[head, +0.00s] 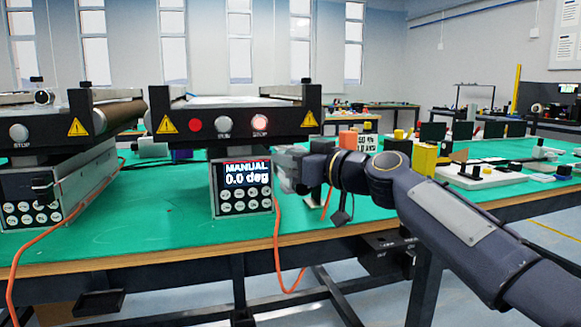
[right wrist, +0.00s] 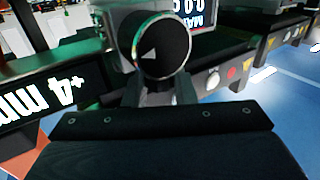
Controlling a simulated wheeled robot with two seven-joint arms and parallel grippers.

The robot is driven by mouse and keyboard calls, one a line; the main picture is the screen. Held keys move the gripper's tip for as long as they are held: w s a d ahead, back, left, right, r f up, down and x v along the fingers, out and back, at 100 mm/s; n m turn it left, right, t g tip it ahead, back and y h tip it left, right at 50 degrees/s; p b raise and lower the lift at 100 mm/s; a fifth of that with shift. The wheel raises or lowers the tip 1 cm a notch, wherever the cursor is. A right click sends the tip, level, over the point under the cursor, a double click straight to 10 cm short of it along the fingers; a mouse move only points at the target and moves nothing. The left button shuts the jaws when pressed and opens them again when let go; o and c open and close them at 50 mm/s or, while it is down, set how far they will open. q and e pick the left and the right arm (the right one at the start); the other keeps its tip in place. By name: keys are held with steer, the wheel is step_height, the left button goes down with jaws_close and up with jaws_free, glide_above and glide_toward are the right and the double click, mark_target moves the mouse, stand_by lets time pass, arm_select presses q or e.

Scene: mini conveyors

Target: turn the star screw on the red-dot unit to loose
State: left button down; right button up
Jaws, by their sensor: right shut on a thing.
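The red-dot unit (head: 235,112) is the middle conveyor in the head view, with a red dot (head: 194,125) on its front face. Its control box reads MANUAL, 0.0 deg. The star screw (right wrist: 162,45) shows in the right wrist view as a round dark knob face with a bright rim and a pale triangle mark. My right gripper (head: 288,168) is at the right side of the control box. In the right wrist view its fingers (right wrist: 168,88) are shut on the screw, whose gripped edge is partly hidden. The head view hides the screw behind the gripper. My left gripper is out of view.
Another conveyor with its control box (head: 32,197) stands at the left. An orange cable (head: 277,240) hangs over the table's front edge near my right gripper. A display reading +4 mm (right wrist: 42,98) is close by in the right wrist view. Parts and blocks (head: 424,160) lie at the right.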

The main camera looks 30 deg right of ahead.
stand_by(0.5)
steer(key=o, duration=0.9)
steer(key=shift+o, duration=0.2)
steer(key=p+v, duration=0.1)
steer(key=v, duration=0.6)
steer(key=shift+s+d+p, duration=0.25)
steer(key=shift+s+p, duration=0.1)
steer(key=shift+p, duration=0.05)
steer(key=shift+o, duration=0.3)
